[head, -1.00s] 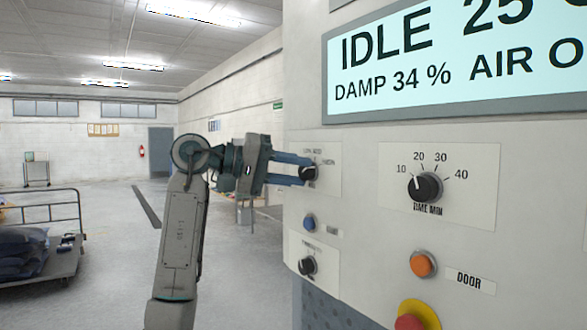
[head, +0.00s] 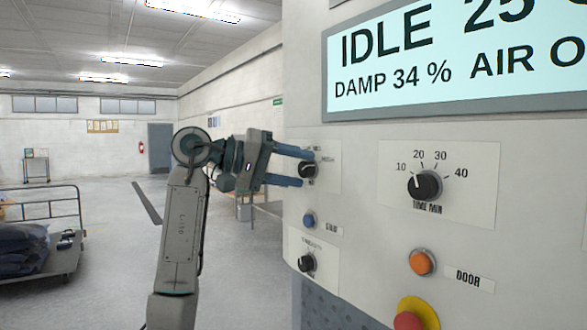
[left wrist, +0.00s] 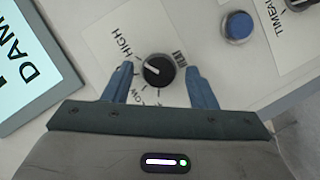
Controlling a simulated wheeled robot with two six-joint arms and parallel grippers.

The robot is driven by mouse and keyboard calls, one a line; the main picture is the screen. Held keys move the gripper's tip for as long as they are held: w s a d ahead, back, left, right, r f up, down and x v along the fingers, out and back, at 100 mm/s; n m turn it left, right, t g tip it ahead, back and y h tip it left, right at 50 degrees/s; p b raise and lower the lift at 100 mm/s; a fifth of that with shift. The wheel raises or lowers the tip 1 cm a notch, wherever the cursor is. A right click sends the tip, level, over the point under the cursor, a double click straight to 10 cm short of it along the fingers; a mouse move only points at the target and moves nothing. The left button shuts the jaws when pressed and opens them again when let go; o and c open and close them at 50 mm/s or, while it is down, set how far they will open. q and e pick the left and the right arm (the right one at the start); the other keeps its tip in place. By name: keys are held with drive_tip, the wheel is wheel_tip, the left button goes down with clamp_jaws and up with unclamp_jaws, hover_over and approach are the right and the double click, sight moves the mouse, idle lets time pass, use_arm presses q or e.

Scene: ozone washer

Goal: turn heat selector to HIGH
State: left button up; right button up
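The heat selector is a round black knob (head: 308,170) on a white label plate at the panel's left edge. In the left wrist view the knob (left wrist: 158,70) has a white pointer mark aimed leftward, toward one finger and between LOW and HIGH. The HIGH lettering (left wrist: 122,40) is above left of the knob and LOW (left wrist: 151,94) below left. My left gripper (head: 307,169) is open, with its blue fingers on either side of the knob. In the left wrist view gaps show between the gripper (left wrist: 160,71) fingers and knob. My right gripper is not in view.
Below the selector are a blue button (head: 309,221) and another black knob (head: 307,264). To the right are the time dial (head: 425,186), an orange button (head: 422,263) and a red-and-yellow button (head: 416,314). The display (head: 455,60) is above.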

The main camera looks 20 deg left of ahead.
use_arm(q)
drive_tip(key=shift+s+a, duration=0.25)
drive_tip(key=shift+a, duration=0.2)
drive_tip(key=b+v, duration=0.3)
drive_tip(key=v, duration=0.7)
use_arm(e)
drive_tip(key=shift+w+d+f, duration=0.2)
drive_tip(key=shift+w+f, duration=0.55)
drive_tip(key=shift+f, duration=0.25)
use_arm(q)
drive_tip(key=shift+d+f, duration=0.1)
drive_tip(key=shift+d, duration=0.05)
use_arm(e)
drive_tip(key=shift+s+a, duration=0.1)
